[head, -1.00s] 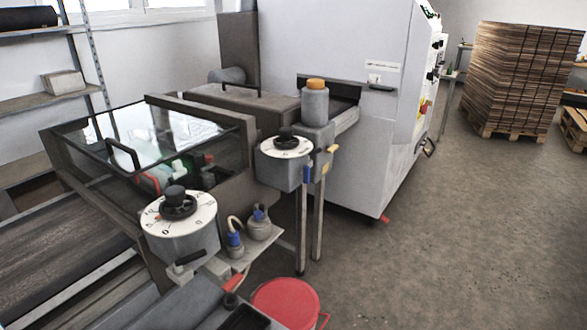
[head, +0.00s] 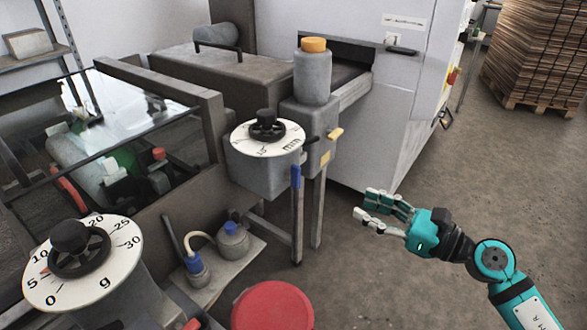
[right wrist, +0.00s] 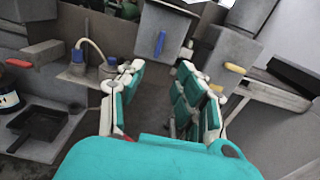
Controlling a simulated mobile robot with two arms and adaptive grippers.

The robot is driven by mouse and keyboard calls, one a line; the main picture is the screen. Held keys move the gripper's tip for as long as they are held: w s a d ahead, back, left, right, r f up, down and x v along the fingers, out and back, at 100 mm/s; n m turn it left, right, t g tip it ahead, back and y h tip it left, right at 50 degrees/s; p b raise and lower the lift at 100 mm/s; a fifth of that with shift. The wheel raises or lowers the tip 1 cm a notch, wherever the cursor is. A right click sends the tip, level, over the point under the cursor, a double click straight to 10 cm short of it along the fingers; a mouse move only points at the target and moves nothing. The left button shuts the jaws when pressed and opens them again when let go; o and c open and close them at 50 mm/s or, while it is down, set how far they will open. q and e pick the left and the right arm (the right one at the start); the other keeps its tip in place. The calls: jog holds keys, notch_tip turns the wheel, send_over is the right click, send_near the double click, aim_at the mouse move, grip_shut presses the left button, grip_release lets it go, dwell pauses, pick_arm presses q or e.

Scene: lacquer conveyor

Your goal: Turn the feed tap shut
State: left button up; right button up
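Two small levers that may be the feed tap show on the machine, and I cannot tell which one it is. In the right wrist view the blue handle (right wrist: 160,43) and the yellow lever (right wrist: 235,68) show beyond the fingers. My right gripper (head: 372,212) is open and empty, to the right of and below both levers, apart from them. In the right wrist view its fingers (right wrist: 158,95) stand apart. My left gripper is not in view.
A white dial (head: 268,138) with a black knob tops the box, and a larger dial (head: 83,262) stands at lower left. A grey bottle (head: 313,75) with an orange cap stands behind. A red round lid (head: 273,306) is below. Open floor (head: 450,180) lies right.

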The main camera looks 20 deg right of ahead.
aim_at(300, 177)
jog(key=p+x, duration=0.4)
jog(key=x, duration=1.1)
jog(key=shift+w+a+r+p, duration=0.1)
jog(key=shift+w+a+p, duration=0.15)
jog(key=shift+p, duration=0.1)
jog(key=shift+w+a, duration=0.1)
jog(key=shift+w, duration=0.1)
jog(key=shift+w+a, duration=0.15)
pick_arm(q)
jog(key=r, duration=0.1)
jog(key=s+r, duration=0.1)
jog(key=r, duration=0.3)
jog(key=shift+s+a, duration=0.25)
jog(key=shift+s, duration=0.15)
pick_arm(e)
grip_shut()
